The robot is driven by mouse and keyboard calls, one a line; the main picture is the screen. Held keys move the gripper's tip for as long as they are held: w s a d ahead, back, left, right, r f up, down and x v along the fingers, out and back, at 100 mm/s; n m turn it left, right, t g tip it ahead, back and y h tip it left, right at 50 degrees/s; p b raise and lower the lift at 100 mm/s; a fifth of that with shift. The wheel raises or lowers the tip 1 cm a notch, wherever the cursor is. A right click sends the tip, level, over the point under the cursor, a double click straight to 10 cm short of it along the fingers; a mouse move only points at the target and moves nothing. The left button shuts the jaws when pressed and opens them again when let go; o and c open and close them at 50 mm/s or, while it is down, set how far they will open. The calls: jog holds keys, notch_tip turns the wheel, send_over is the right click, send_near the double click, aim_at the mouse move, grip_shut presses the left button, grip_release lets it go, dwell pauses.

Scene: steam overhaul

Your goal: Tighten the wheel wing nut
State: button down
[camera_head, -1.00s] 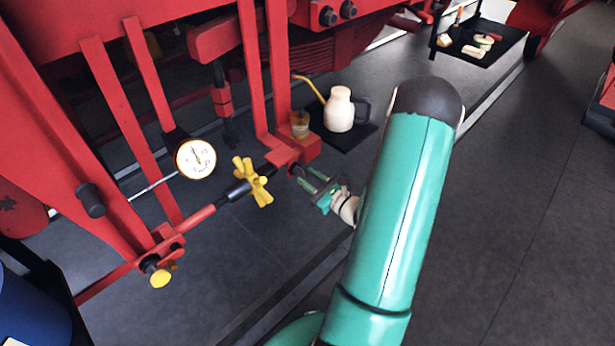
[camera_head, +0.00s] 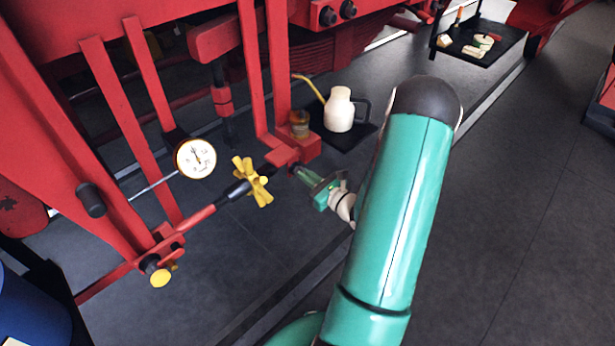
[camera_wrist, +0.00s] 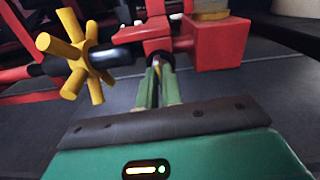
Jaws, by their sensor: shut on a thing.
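My gripper (camera_head: 300,174) reaches in from the right to the end of a red bracket. In the wrist view, its two green fingers (camera_wrist: 157,76) are nearly together on a small part at the bracket, the wing nut (camera_wrist: 154,61). The fingers hide most of the nut, so its wings and angle cannot be made out. A yellow star-shaped handwheel (camera_head: 251,182) sits on a black and red shaft to the left of the gripper. It also shows in the wrist view (camera_wrist: 76,54), apart from the fingers.
A red block (camera_wrist: 217,42) stands just right of the fingertips, with an amber jar (camera_head: 299,124) on it. A white dial gauge (camera_head: 195,159) is above left. A cream oil can (camera_head: 340,110) stands on a dark tray behind.

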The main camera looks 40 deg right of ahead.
jog(key=shift+m, duration=0.5)
jog(key=c, duration=1.6)
grip_release()
jog(key=shift+o, duration=0.2)
jog(key=s, duration=1.3)
jog(key=shift+s+d, duration=0.2)
jog(key=shift+s, duration=0.2)
